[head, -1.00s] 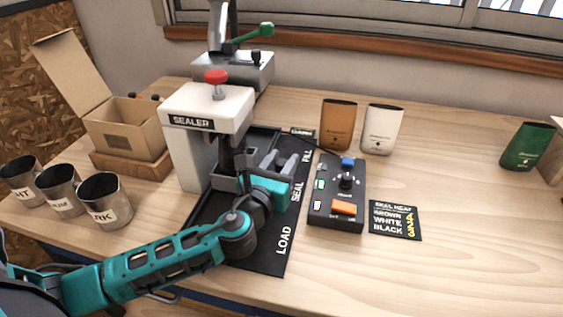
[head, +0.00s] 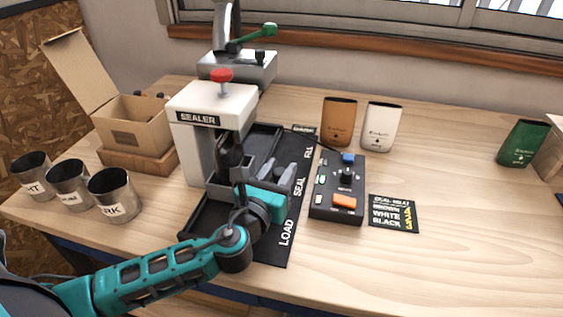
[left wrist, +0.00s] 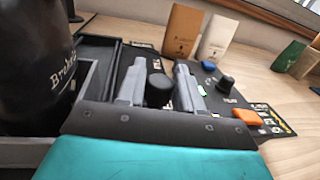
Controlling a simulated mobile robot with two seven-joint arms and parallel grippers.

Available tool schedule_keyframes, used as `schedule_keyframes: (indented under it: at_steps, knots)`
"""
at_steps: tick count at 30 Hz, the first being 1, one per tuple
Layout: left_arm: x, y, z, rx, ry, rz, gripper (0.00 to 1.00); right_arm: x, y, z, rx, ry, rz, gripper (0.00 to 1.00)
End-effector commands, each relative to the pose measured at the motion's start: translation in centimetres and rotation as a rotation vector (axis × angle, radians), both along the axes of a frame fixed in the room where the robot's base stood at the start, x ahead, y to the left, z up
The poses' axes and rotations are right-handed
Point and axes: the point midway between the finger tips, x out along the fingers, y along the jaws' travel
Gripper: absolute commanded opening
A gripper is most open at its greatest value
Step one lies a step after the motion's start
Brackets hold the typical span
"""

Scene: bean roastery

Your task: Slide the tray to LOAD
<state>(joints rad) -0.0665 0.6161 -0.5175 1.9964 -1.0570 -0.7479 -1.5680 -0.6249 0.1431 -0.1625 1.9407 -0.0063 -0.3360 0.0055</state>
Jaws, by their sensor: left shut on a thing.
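The grey tray (head: 217,189) sits on the black track beside the white sealer (head: 205,110), its front part out from under the sealer head. A black pouch (left wrist: 32,65) stands upright in it, seen large in the left wrist view. Parts of the tray are hidden by my wrist. My right gripper is out of view.
A control box (head: 337,188) with buttons stands close right of the track, with a black card (head: 394,213) beside it. Metal cups (head: 113,195) and an open carton (head: 134,122) are at left. Brown (head: 338,122), white and green pouches stand behind. The right front is clear.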

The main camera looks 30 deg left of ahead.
Motion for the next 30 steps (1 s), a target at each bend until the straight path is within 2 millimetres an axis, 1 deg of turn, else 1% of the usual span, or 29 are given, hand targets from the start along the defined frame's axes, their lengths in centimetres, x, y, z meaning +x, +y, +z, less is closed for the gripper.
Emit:
schedule_keyframes:
  at_steps: [1, 3, 12, 16, 21, 30]
  knots:
    - [-0.8, -0.3, 0.0, 0.000, 0.005, -0.001, 0.00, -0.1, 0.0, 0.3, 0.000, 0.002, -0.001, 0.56]
    - [-1.8, -0.5, -0.1, 0.001, 0.005, -0.001, 0.00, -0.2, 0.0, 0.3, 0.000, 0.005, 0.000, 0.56]
    - [-6.0, -1.6, -0.2, 0.000, 0.006, -0.002, 0.00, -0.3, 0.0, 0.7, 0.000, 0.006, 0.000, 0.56]
    - [-7.4, -2.0, -0.2, 0.000, 0.006, -0.002, 0.00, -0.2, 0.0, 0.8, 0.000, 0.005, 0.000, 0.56]
    - [-8.4, -2.2, -0.1, 0.000, 0.004, -0.001, 0.00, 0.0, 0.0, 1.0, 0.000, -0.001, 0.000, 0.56]
    - [-8.6, -2.3, -0.2, -0.003, 0.006, -0.002, 0.00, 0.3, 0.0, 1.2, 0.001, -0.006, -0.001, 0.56]
